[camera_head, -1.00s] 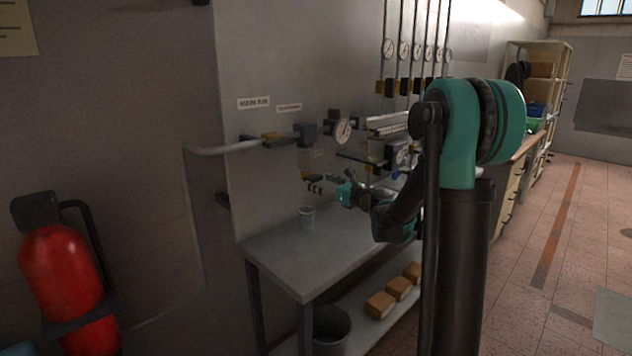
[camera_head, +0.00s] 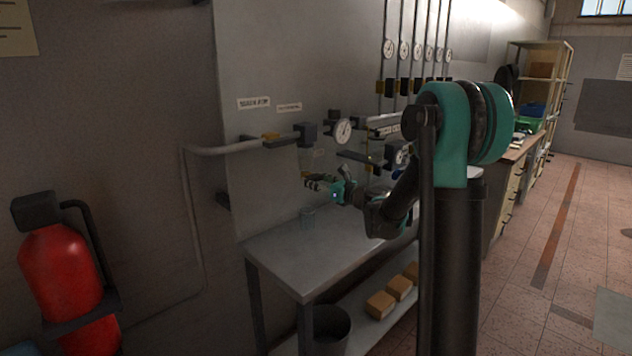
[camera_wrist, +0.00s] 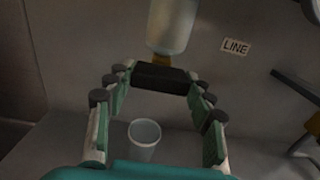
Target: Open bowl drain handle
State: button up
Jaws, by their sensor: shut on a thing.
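The translucent filter bowl (camera_wrist: 172,26) hangs at the top of the wrist view with a brass fitting (camera_wrist: 160,61) at its lower end. It also shows faintly in the head view (camera_head: 312,158). The black drain handle (camera_wrist: 160,78) lies crosswise below the fitting. My gripper (camera_wrist: 158,80) is shut on the drain handle, with its fingertips at either end of it. In the head view my gripper (camera_head: 313,183) is beside the wall panel, just below the bowl. The handle is too small to make out clearly there.
A cup (camera_wrist: 144,137) stands on the workbench (camera_head: 310,256) below the gripper. A pipe (camera_head: 225,149), a gauge (camera_head: 343,131) and valves are on the panel around the bowl. A red extinguisher (camera_head: 60,268) is at the left. The floor at the right is open.

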jog(key=shift+n, duration=0.4)
jog(key=n, duration=0.2)
jog(key=shift+n, duration=2.3)
jog(key=o, duration=1.2)
jog(key=shift+c, duration=0.2)
jog(key=v, duration=1.2)
